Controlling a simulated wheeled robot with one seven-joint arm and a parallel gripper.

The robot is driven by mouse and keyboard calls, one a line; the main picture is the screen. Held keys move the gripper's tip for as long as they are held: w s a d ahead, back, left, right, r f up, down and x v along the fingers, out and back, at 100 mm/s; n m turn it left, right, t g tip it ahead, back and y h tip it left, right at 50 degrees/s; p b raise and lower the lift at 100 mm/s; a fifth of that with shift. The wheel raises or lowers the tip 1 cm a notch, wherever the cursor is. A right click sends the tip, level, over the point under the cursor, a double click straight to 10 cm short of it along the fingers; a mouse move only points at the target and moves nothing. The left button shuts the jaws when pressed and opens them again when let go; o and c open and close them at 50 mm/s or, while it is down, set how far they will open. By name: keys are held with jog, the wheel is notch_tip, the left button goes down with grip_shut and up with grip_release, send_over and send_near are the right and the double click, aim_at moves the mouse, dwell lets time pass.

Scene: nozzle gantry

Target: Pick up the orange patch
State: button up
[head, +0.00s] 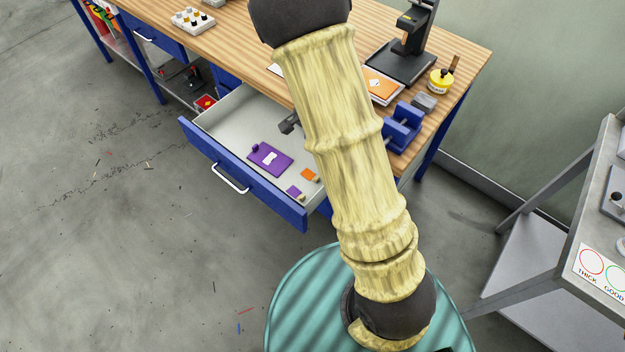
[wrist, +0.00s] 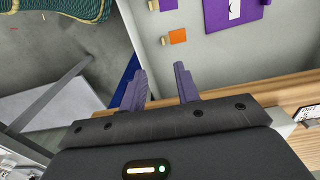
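The orange patch (head: 308,174) is a small flat square with a tan tab. It lies on the floor of the open drawer (head: 225,110), near its front right corner. In the wrist view the orange patch (wrist: 178,36) is ahead of my gripper (wrist: 160,68), past the fingertips and slightly right of the middle. My gripper's two purple fingers are apart with nothing between them. In the head view my arm hides most of the gripper and part of the drawer.
A small purple patch (head: 294,191) and a larger purple piece (head: 270,159) with a white shape share the drawer. The wooden bench top (head: 235,40) overhangs the drawer's back. A blue block-like fixture (head: 402,128) stands at the bench's near edge.

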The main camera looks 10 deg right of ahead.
jog(key=shift+f, duration=0.1)
jog(key=b, duration=0.1)
send_near(311, 174)
jog(key=s, duration=0.1)
jog(key=s+f, duration=0.1)
jog(key=s, duration=0.1)
jog(key=shift+s+d+f, duration=0.3)
jog(key=shift+s+f, duration=0.05)
jog(key=shift+s, duration=0.05)
jog(key=shift+w+f, duration=0.15)
jog(key=shift+f, duration=1.15)
jog(key=shift+w+f, duration=0.1)
jog(key=shift+f, duration=1.2)
grip_shut()
